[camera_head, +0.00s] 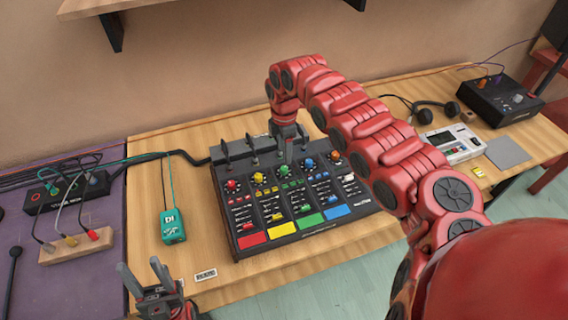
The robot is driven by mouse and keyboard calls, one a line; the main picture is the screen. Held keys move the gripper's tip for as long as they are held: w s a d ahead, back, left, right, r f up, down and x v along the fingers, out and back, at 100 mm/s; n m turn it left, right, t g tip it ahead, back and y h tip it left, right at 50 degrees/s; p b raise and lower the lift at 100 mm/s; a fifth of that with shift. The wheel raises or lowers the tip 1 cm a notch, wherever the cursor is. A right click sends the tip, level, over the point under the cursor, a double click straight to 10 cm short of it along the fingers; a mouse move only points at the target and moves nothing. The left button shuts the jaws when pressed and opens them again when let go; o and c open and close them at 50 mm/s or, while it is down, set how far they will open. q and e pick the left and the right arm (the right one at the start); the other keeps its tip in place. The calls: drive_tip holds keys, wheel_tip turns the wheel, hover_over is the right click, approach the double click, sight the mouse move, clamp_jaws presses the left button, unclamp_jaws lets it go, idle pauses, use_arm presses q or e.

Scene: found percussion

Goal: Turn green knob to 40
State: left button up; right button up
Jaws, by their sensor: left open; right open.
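The black mixer (243,218) lies on the wooden table, with a row of coloured knobs along its upper part. The green knob (283,170) is in the middle of that row, between the yellow knob (258,178) and the blue knob (310,164). My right gripper (287,158) reaches down from above, its fingertips at or just over the green knob. I cannot tell whether they touch it. The scale and pointer at the green knob are too small or covered to read. My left gripper (143,281) is open and empty at the front left, away from the mixer.
A teal DI box (173,226) with a cable lies left of the mixer. A purple surface at far left holds a small black box (68,188) and a wooden block with plugs (77,247). Headphones (436,113), a cassette recorder (455,143) and a black device (500,100) stand right. My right arm spans above the mixer's right side.

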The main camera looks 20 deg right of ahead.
wheel_tip(320, 180, up, 10)
drive_tip(key=b, duration=0.2)
idle(0.4)
